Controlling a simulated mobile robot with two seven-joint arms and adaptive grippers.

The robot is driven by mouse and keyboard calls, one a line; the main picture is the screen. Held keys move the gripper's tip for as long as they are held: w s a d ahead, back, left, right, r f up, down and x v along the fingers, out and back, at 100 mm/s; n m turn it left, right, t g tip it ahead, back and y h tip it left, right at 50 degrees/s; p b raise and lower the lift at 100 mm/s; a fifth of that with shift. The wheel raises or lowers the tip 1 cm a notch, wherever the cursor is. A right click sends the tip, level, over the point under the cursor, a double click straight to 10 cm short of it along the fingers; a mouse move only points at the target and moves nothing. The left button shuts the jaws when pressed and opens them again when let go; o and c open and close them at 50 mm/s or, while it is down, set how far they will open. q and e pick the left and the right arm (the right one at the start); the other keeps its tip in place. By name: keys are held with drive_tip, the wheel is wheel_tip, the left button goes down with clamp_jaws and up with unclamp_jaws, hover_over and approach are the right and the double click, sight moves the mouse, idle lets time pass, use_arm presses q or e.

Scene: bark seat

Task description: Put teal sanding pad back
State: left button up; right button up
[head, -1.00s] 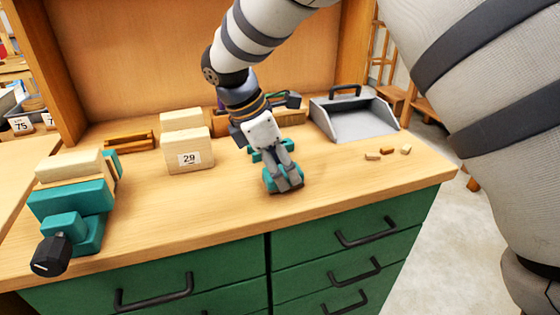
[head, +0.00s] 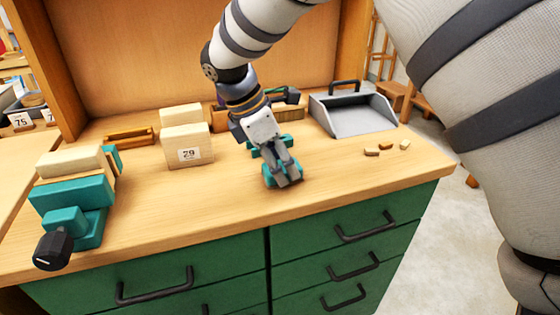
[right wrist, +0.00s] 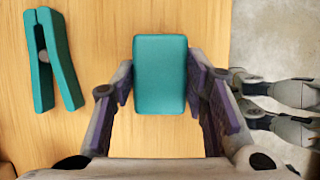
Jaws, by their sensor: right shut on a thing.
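The teal sanding pad (right wrist: 160,75) is a rounded block between the fingers of my right gripper (right wrist: 163,88) in the right wrist view. In the head view my right gripper (head: 281,174) points down over the middle of the bench, shut on the pad (head: 268,177), which shows partly behind the fingers. The pad is at or just above the bench top; I cannot tell whether it touches. My left gripper is not in view.
A teal clamp-like piece (right wrist: 52,60) lies close by on the bench. A teal vise (head: 75,195), a block labelled 29 (head: 188,147), a grey dustpan (head: 352,115) and small wood bits (head: 386,146) stand around. The front of the bench (head: 200,210) is clear.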

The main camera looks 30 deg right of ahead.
drive_tip(key=shift+f, duration=0.25)
drive_tip(key=o, duration=1.5)
drive_tip(key=shift+r+p, duration=0.3)
drive_tip(key=shift+r, duration=1.15)
drive_tip(key=shift+r+p, duration=0.3)
drive_tip(key=shift+r, duration=1.8)
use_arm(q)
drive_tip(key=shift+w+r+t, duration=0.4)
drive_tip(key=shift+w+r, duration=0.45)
